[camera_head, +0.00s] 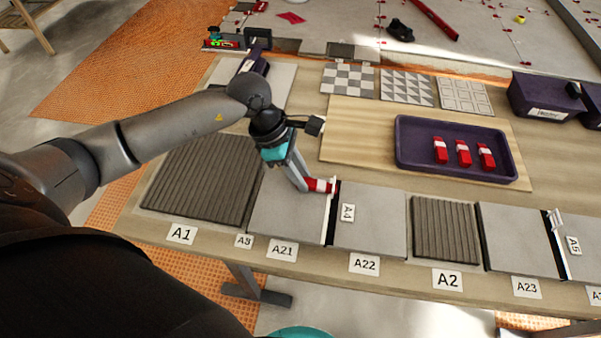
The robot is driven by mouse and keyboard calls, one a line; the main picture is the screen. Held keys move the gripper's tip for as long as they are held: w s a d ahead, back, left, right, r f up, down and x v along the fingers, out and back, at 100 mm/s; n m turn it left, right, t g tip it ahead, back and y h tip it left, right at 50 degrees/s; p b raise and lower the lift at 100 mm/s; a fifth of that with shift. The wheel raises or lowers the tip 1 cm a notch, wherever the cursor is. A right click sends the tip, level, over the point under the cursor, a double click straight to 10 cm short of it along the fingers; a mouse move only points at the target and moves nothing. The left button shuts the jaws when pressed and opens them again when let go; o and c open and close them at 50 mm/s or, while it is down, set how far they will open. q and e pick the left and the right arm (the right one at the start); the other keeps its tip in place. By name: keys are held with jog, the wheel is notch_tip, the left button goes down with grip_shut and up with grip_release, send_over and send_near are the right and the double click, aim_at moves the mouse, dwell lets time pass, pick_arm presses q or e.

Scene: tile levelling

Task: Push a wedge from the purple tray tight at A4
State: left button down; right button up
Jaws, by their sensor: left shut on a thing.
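My left gripper (306,184) comes down from the upper left and is shut on a red wedge (320,185) with a white band. The wedge lies at the far part of the dark joint between two grey tiles, where a white clip strip (330,217) stands upright. The label A4 (347,213) is on the tile right of this joint. Whether the wedge is fully in the clip cannot be told. The purple tray (415,171) stands on the board at the right and holds 3 red wedges (463,153). My right gripper is not in view.
Ribbed dark tiles (205,180) and plain grey tiles (370,235) line the table's front edge, with labels. Another clip stands at A5 (573,246). Patterned sample tiles (407,88) and dark purple boxes (545,97) stand behind. Bare board lies between arm and tray.

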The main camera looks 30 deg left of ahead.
pick_arm(q)
jog(key=shift+w+d, duration=0.1)
jog(key=shift+d, duration=0.2)
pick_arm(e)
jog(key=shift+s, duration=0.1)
pick_arm(q)
jog(key=shift+w+d, duration=0.1)
jog(key=shift+d, duration=0.2)
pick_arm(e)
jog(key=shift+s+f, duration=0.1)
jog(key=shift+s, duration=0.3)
pick_arm(q)
jog(key=shift+w+d, duration=0.1)
jog(key=shift+d, duration=0.25)
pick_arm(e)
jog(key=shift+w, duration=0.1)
pick_arm(q)
jog(key=shift+r, duration=0.15)
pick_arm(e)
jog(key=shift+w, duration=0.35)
pick_arm(q)
jog(key=c, duration=0.6)
grip_release()
jog(key=shift+a, duration=0.1)
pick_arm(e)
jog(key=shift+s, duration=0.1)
